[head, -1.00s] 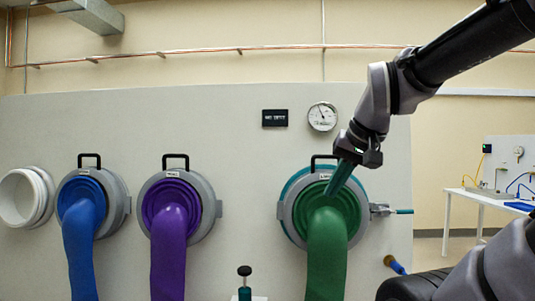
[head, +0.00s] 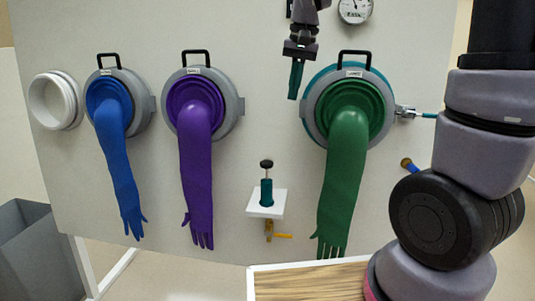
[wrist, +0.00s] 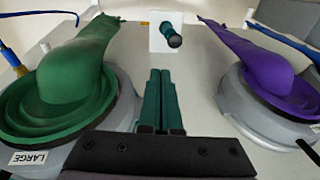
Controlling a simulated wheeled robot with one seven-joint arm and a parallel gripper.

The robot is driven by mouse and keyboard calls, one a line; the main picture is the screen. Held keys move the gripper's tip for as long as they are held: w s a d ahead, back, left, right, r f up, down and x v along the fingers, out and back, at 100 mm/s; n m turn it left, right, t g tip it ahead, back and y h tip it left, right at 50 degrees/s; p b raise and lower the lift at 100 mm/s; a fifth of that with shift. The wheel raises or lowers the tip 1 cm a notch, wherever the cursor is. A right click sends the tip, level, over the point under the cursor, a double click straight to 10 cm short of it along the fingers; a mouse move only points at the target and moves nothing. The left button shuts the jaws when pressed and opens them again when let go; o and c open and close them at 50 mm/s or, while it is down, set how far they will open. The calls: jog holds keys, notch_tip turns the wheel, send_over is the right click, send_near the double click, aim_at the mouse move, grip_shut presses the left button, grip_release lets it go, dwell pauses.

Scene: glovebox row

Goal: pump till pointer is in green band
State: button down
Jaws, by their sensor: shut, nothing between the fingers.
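The hand pump has a black knob (head: 266,164) on a teal body (head: 266,190). It stands upright on a small white shelf (head: 278,203) on the panel, between the purple and green gloves. The knob also shows from above in the wrist view (wrist: 175,41). The round gauge (head: 355,9) is cut off at the top of the head view, and its pointer and green band cannot be read. My gripper (head: 293,97) is shut and empty, its teal fingers pointing down, above the pump and apart from it. In the wrist view the fingers (wrist: 162,73) lie together.
A green glove (head: 343,170) hangs right of the pump, and a purple glove (head: 196,150) and a blue glove (head: 118,165) hang left. A yellow-handled valve (head: 280,236) sits below the shelf. A wooden tabletop (head: 300,284) is lower down. The panel directly around the pump is clear.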

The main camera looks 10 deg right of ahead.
jog(key=g+h, duration=0.1)
jog(key=g, duration=0.1)
send_over(268, 163)
notch_tip(268, 163, down, 6)
jog(key=shift+w, duration=0.25)
notch_tip(268, 163, down, 14)
jog(key=shift+a, duration=0.1)
dwell(0.4)
jog(key=shift+f, duration=2.35)
jog(key=shift+s, duration=0.1)
notch_tip(268, 163, up, 14)
jog(key=shift+r+t, duration=0.25)
jog(key=shift+t, duration=0.05)
